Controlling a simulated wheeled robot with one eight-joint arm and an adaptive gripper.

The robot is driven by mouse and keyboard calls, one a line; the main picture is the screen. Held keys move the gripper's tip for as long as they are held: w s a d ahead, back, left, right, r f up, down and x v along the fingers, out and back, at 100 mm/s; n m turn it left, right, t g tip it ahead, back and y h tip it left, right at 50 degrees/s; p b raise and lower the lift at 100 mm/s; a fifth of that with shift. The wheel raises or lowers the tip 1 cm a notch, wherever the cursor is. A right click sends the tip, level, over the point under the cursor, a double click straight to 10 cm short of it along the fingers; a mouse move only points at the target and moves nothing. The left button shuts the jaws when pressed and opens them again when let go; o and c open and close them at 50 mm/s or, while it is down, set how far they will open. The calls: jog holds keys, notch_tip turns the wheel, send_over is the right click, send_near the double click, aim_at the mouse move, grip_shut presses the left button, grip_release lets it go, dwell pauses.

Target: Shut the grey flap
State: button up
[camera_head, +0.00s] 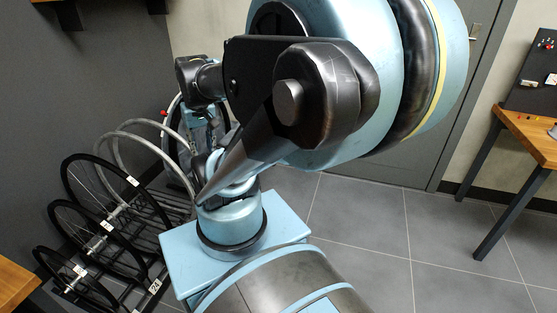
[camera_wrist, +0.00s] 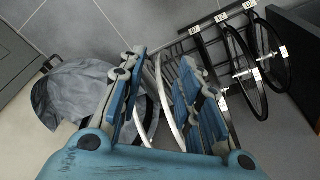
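In the wrist view a crumpled grey sheet-like piece (camera_wrist: 72,92), which looks like the grey flap, spreads left of my gripper (camera_wrist: 158,72). Its right part is hidden behind my left finger, and I cannot tell how far it stands open or what it is fixed to. My gripper's two blue fingers are apart with nothing seen held between them. Pale curved tubes show behind the gap. I cannot tell whether a finger touches the grey piece. In the head view my arm hides most of that area.
A rack (camera_head: 163,283) with several wheels (camera_head: 97,192) stands at the left in the head view; its wheels (camera_wrist: 262,62) also show at the wrist view's upper right. A wooden table (camera_head: 535,135) stands at the right. A grey door (camera_head: 440,120) is behind. Tiled floor (camera_head: 380,225) is clear between.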

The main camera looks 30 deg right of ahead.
jog(key=w+d+r+m, duration=0.1)
jog(key=w+d+r, duration=0.25)
jog(key=w, duration=0.45)
jog(key=w+d+r+m, duration=0.2)
jog(key=w+d, duration=0.2)
jog(key=w, duration=0.4)
jog(key=w+d+f+m+y, duration=0.1)
jog(key=w+d+f, duration=0.2)
jog(key=w+d, duration=0.45)
jog(key=w+d+f+m, duration=0.1)
jog(key=w+d+f, duration=0.1)
jog(key=w+d, duration=0.55)
jog(key=w+d+f+m, duration=0.1)
jog(key=w+d+f, duration=0.2)
jog(key=d+f, duration=0.45)
jog(key=w+d+f+m, duration=0.15)
jog(key=d+f, duration=0.35)
jog(key=d, duration=0.5)
jog(key=s+d+f+m+y, duration=0.1)
jog(key=s+d+f+m, duration=0.1)
jog(key=d+f, duration=1.45)
jog(key=a+x, duration=0.1)
jog(key=x, duration=1.7)
jog(key=shift+w+a, duration=0.35)
jog(key=shift+w, duration=0.1)
jog(key=shift+f, duration=0.15)
grip_shut()
